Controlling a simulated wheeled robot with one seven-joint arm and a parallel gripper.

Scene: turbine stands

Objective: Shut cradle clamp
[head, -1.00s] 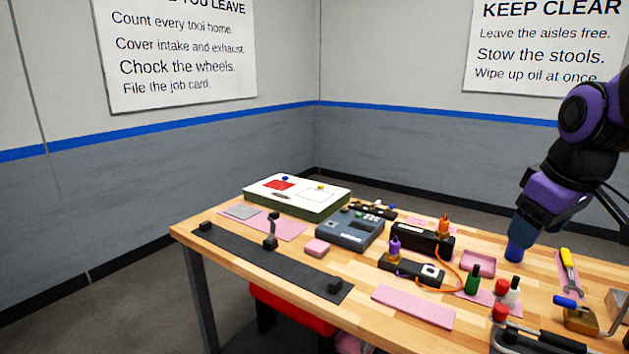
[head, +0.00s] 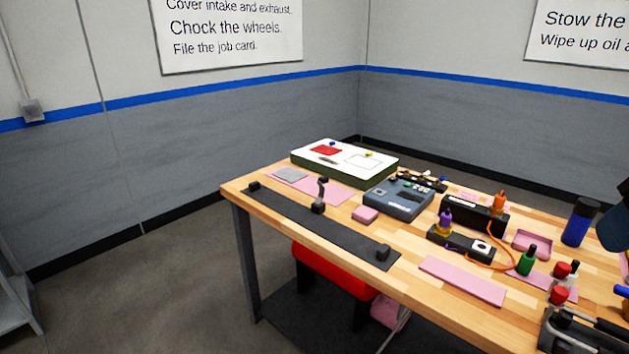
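I cannot tell for certain which thing is the cradle clamp. At the lower right corner a black fixture with a grey curved bar (head: 580,333) is cut off by the frame edge, so whether it is open or shut does not show. A long black strip (head: 345,230) lies along the left front of the bench, with a small block at each end and an upright black-and-grey lever piece (head: 319,196) near its middle. My gripper's fingers are not visible.
The wooden bench (head: 410,297) also holds a white-topped box (head: 345,160), a grey-blue device (head: 397,197), a black unit with an orange cable (head: 460,241), a blue bottle (head: 579,223) and several small bottles. A red stool (head: 335,268) stands under the front edge.

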